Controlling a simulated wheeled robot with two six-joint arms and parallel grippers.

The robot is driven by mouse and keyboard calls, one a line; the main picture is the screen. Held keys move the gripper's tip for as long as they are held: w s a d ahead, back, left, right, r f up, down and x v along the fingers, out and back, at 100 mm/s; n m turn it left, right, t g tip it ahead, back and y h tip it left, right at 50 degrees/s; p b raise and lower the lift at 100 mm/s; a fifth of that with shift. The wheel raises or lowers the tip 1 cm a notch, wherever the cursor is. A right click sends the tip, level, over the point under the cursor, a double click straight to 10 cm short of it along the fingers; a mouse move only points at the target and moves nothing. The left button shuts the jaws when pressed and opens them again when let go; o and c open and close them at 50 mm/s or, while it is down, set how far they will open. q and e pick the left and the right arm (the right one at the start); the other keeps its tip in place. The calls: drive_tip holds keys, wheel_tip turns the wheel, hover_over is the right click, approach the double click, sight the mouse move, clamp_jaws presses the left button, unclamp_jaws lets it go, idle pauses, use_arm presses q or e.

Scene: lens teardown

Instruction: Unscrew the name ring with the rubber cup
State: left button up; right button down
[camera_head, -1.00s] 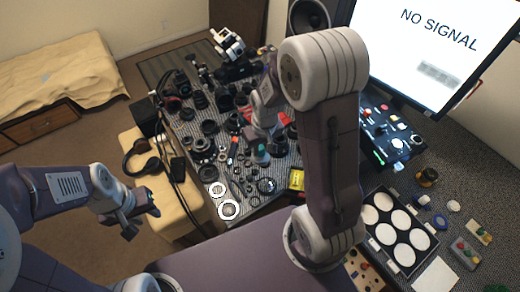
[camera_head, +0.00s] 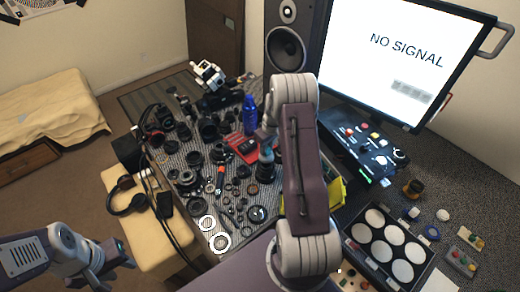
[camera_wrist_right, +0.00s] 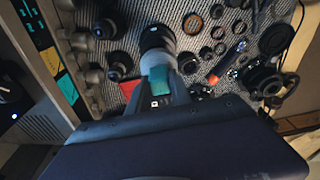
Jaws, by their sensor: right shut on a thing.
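My right gripper (camera_head: 266,150) points down over the crowded table; its arm crosses the middle of the head view. In the right wrist view my right gripper (camera_wrist_right: 160,78) is shut on a grey round piece (camera_wrist_right: 158,60), which looks like the rubber cup. This piece sits against the end of a dark ribbed lens barrel (camera_wrist_right: 154,38), which also shows under the gripper in the head view (camera_head: 265,173). The fingers hide part of the contact, and the name ring cannot be made out. My left gripper (camera_head: 118,263) is at the lower left, away from the lens; its jaws are unclear.
Lens parts and rings crowd the table around the lens. A red tray (camera_head: 236,146) and a blue bottle (camera_head: 250,115) stand behind. A black case of white discs (camera_head: 378,258) is at the right, below the monitor (camera_head: 405,60). Headphones (camera_head: 126,196) lie at the left.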

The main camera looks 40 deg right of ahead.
sight(266, 156)
drive_tip(key=shift+f+b, duration=1.5)
drive_tip(key=shift+f, duration=0.5)
drive_tip(key=shift+r, duration=0.3)
drive_tip(key=shift+f, duration=0.1)
drive_tip(key=shift+s+a+f, duration=0.1)
drive_tip(key=shift+s+f, duration=0.05)
drive_tip(key=shift+f, duration=0.35)
